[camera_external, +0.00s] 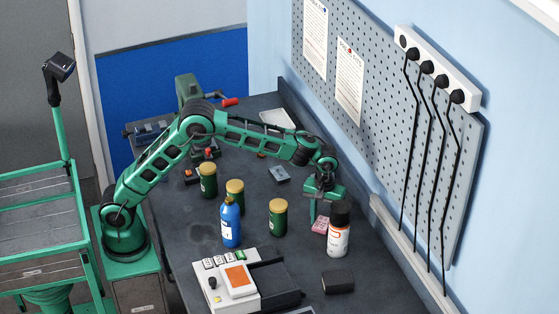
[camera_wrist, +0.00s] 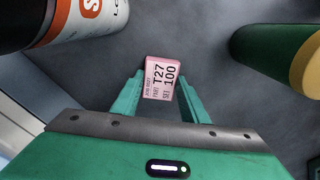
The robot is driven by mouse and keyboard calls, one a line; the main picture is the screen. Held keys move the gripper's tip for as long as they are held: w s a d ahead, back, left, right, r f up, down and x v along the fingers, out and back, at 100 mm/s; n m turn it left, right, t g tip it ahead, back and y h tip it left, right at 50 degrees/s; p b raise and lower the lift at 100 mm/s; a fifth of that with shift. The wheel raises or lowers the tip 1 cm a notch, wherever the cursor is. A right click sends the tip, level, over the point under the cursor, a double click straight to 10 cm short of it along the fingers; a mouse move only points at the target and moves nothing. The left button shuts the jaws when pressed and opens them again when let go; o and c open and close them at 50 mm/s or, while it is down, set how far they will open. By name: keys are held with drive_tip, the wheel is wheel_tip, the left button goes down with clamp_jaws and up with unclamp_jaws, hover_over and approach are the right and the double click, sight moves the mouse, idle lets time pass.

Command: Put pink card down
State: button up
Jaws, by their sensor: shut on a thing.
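The pink card (camera_wrist: 160,79) is a small pink label with dark print reading "T27" and "100". It sits between the two fingertips of my gripper (camera_wrist: 160,92) in the wrist view, and the fingers are shut on it. In the external view, the pink card (camera_external: 320,225) shows just below my gripper (camera_external: 318,212), low over the dark bench top and left of the white spray can. I cannot tell whether the card touches the bench.
A white, black-capped spray can (camera_external: 338,235) stands close on the right. A green jar (camera_external: 278,216) stands to the left, with a blue bottle (camera_external: 231,222) beyond it. The dark bench (camera_external: 190,235) has bare patches.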

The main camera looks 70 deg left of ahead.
sight(321, 222)
drive_tip(key=o, duration=1.1)
wheel_tip(321, 222, up, 12)
drive_tip(key=shift+r, duration=0.1)
idle(0.4)
